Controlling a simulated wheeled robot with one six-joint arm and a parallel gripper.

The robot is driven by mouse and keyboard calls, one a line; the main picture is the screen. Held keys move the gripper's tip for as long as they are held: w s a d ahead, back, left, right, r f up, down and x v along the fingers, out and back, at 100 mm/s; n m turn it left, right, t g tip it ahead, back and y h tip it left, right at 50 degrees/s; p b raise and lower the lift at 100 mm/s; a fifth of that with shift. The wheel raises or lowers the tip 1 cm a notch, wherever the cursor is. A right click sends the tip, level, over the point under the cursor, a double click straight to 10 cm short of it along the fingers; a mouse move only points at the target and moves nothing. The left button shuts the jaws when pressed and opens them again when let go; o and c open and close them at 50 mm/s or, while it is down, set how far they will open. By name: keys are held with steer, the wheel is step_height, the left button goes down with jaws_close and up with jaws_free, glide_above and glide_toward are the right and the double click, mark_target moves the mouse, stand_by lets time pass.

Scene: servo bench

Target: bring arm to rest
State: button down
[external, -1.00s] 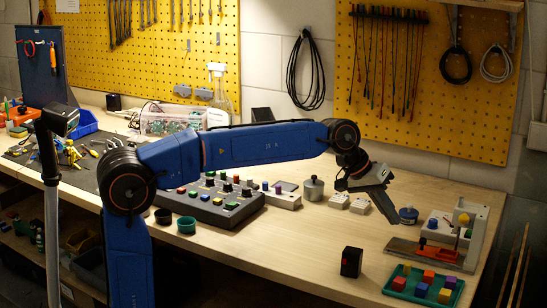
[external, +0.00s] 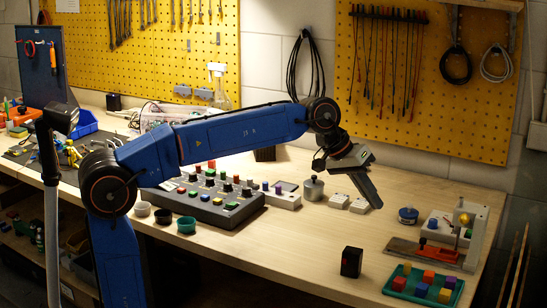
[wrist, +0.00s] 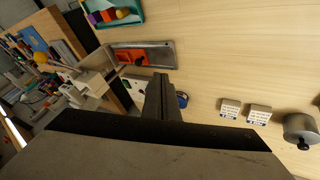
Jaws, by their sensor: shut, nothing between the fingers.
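My gripper (external: 376,203) is raised over the wooden bench (external: 300,250), right of centre in the external view. Its fingers are together and hold nothing. They point down and to the right, apart from the things around them. In the wrist view my gripper (wrist: 161,78) shows as a dark closed pair of fingers over the bench top.
Two small white blocks (external: 348,203) and a grey metal cylinder (external: 313,190) lie near the gripper. A black box (external: 351,262), a green tray (external: 396,291) with coloured cubes and a fixture (external: 476,235) stand to the right. The front middle bench is clear.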

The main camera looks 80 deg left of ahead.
steer(key=s+d+f+m+g, duration=0.1)
steer(key=s+f+m, duration=0.15)
steer(key=s, duration=0.85)
steer(key=s+d+f+m+g, duration=0.15)
steer(key=s+m, duration=0.25)
steer(key=s, duration=0.7)
steer(key=s+f+y, duration=0.1)
steer(key=s+f, duration=0.7)
steer(key=f, duration=0.4)
steer(key=s+d+f+n, duration=0.1)
steer(key=s+f, duration=0.7)
steer(key=f, duration=0.5)
steer(key=shift+s+y, duration=0.35)
steer(key=shift+y, duration=0.05)
steer(key=shift+d+r+t, duration=0.1)
steer(key=shift+t, duration=0.15)
